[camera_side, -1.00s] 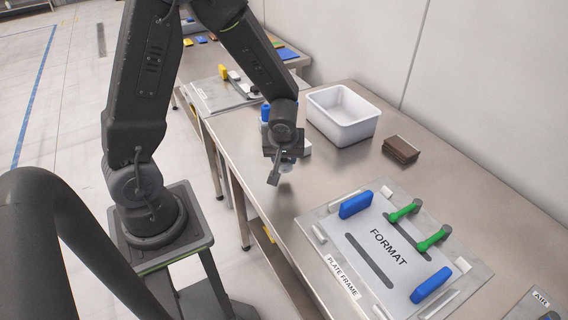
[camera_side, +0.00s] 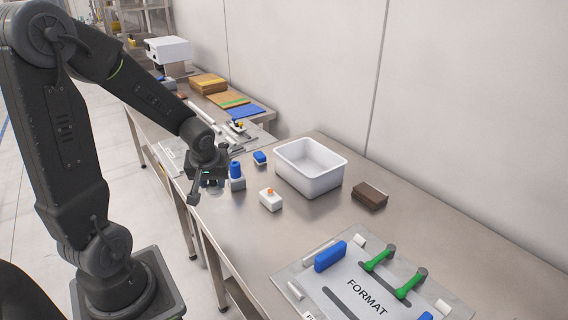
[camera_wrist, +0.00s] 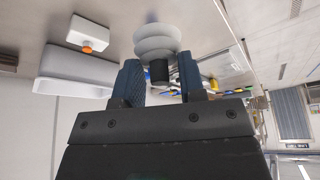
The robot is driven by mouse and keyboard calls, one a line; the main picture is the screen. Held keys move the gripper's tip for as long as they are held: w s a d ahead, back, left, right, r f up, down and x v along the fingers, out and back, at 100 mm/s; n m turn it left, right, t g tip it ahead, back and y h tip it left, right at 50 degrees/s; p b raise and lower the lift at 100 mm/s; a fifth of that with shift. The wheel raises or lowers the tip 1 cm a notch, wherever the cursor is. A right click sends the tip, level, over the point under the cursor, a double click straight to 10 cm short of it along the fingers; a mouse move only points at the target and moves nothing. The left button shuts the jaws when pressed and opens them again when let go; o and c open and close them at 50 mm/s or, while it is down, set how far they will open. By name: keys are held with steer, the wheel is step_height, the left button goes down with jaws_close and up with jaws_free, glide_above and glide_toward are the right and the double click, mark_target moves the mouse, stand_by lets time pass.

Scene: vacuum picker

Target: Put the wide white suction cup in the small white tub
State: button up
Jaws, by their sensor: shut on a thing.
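My gripper (camera_wrist: 160,78) is shut on the dark stem of the wide white suction cup (camera_wrist: 157,38), whose pale ribbed bellows point away from the fingers in the wrist view. In the side view my gripper (camera_side: 208,182) is near the front edge of the steel table, left of the tub, and mostly hides the cup. The white tub (camera_side: 296,180) stands upright on the table near the wall, apart from the gripper. Its inside floor is mostly hidden. The tub (camera_wrist: 75,85) also shows at the left of the wrist view.
A white block with an orange top (camera_side: 270,202) stands before the tub. A grey block with a blue top (camera_side: 237,180) is beside the gripper, and a small blue piece (camera_side: 260,158) lies behind. Brown blocks (camera_side: 369,196) lie right of the tub. The FORMAT plate (camera_side: 368,302) is at front right.

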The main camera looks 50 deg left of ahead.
steer(key=w+a+m, duration=0.1)
steer(key=w+a, duration=0.1)
steer(key=w, duration=0.7)
steer(key=m+t+h, duration=0.2)
steer(key=m, duration=0.4)
glide_toward(314, 170)
steer(key=d+r, duration=0.3)
steer(key=shift+s+f, duration=0.1)
steer(key=shift+f, duration=1.8)
steer(key=shift+s+f, duration=0.15)
steer(key=shift+f, duration=1.7)
steer(key=shift+f, duration=0.1)
steer(key=o, duration=0.9)
